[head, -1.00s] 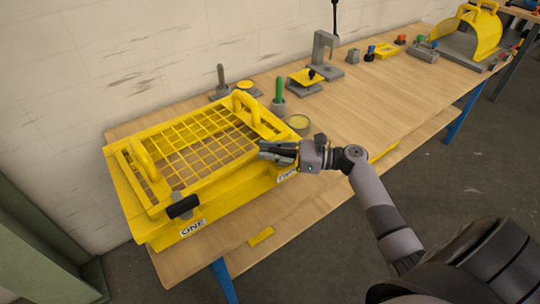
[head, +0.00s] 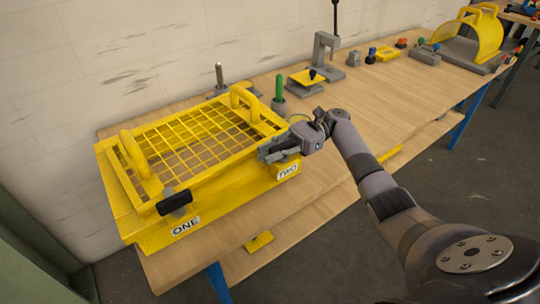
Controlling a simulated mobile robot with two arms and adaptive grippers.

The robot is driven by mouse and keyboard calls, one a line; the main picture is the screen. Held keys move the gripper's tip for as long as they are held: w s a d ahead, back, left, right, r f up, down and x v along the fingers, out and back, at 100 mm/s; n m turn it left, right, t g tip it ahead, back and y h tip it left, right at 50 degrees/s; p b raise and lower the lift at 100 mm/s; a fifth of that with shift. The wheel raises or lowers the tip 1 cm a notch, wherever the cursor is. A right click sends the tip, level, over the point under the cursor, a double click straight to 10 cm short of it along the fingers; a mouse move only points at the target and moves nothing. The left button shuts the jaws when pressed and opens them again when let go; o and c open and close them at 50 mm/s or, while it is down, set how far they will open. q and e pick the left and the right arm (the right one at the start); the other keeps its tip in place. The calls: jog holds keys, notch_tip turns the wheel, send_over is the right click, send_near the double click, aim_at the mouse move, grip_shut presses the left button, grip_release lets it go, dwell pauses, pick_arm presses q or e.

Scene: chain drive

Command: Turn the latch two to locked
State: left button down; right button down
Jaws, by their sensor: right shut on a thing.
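A yellow guard box with a mesh lid (head: 190,137) sits at the left end of the wooden bench. Its front has a label ONE (head: 186,227) and a label TWO (head: 288,171). Latch one, a black handle (head: 175,202), lies across the front edge above ONE. My right gripper (head: 270,152) is at the front right corner above TWO, shut on latch two. The latch is mostly hidden by the fingers, so its angle cannot be told. My left gripper is not in view.
A grey press (head: 326,55) and small blocks stand farther back. A yellow hood (head: 485,32) is at the far right.

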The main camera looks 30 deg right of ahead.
aim_at(272, 150)
jog(key=shift+s+n+g, duration=0.1)
jog(key=shift+n+g, duration=0.2)
jog(key=shift+g, duration=0.1)
jog(key=c, duration=1.6)
grip_release()
jog(key=shift+o, duration=0.2)
notch_tip(272, 150, up, 10)
